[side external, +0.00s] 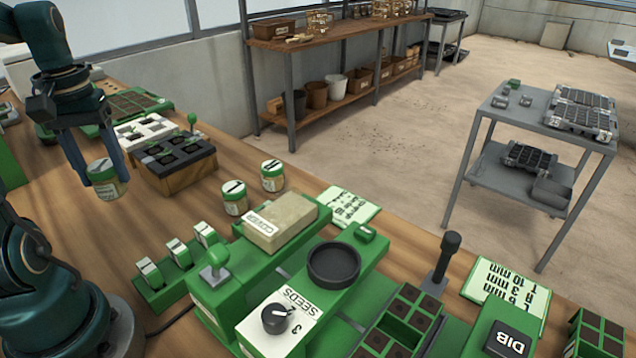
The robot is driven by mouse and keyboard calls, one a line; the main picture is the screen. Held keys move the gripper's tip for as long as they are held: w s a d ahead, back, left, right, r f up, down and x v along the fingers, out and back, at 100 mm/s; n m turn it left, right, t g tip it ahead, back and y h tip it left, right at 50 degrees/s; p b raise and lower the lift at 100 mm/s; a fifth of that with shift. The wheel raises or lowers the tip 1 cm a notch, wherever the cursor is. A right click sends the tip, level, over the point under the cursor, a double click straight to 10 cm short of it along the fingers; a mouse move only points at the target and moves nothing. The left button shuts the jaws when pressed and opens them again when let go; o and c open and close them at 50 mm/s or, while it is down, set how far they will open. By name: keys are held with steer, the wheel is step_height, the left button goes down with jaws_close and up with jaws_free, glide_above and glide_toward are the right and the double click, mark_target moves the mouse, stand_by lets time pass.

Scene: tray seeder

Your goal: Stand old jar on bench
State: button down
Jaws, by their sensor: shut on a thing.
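My gripper (92,165) is at the left, pointing down, with its two blue fingers shut on a jar (108,185). The jar is tan with a green band and a pale lid, and it is slightly tilted in the picture. It is held over the wooden bench (75,235); I cannot tell whether its base touches the wood. Two similar jars stand on the bench near the middle: one jar (234,198) and another jar (272,176) behind it to the right.
A black seedling tray (175,160) on a wooden block stands right of the held jar. A green rack with numbered white tabs (178,252) and the green seeder with a dial (275,320) stand nearer the front. Bare bench lies between the held jar and the rack.

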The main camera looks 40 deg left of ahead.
steer(key=shift+s+a+r+n, duration=0.1)
steer(key=shift+s+a+n, duration=0.35)
steer(key=shift+s, duration=0.1)
steer(key=w+d+f, duration=0.2)
steer(key=w, duration=0.1)
steer(key=w+d+f, duration=0.2)
steer(key=w, duration=0.1)
steer(key=w+d+f, duration=0.2)
steer(key=w+f, duration=0.1)
steer(key=shift+w+d, duration=0.1)
steer(key=shift+w, duration=0.1)
steer(key=shift+f, duration=2)
steer(key=shift+f, duration=0.15)
steer(key=shift+c, duration=0.9)
jaws_free()
